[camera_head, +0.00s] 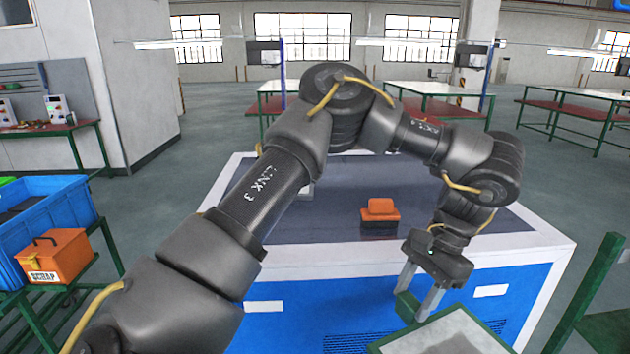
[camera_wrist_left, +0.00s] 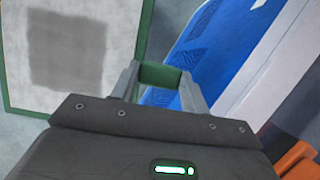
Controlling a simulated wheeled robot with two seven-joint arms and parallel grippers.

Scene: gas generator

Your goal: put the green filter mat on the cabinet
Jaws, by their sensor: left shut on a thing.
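The filter mat (camera_head: 448,338) has a green frame around a pale panel with a grey square. It shows at the bottom edge of the head view, partly cut off, and at the upper left of the left wrist view (camera_wrist_left: 75,45). My left gripper (camera_head: 413,304) is shut on the green tab at the mat's edge; the tab sits between both fingers in the left wrist view (camera_wrist_left: 160,77). The mat is in front of the blue and white cabinet (camera_head: 400,281), below its dark top. My right gripper is not in view.
An orange block-like thing (camera_head: 380,211) stands on the cabinet top, which is otherwise largely clear where visible; my left arm hides part of it. An orange scrap box (camera_head: 55,257) and a blue crate (camera_head: 70,210) stand at left. A green frame (camera_head: 590,285) rises at right.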

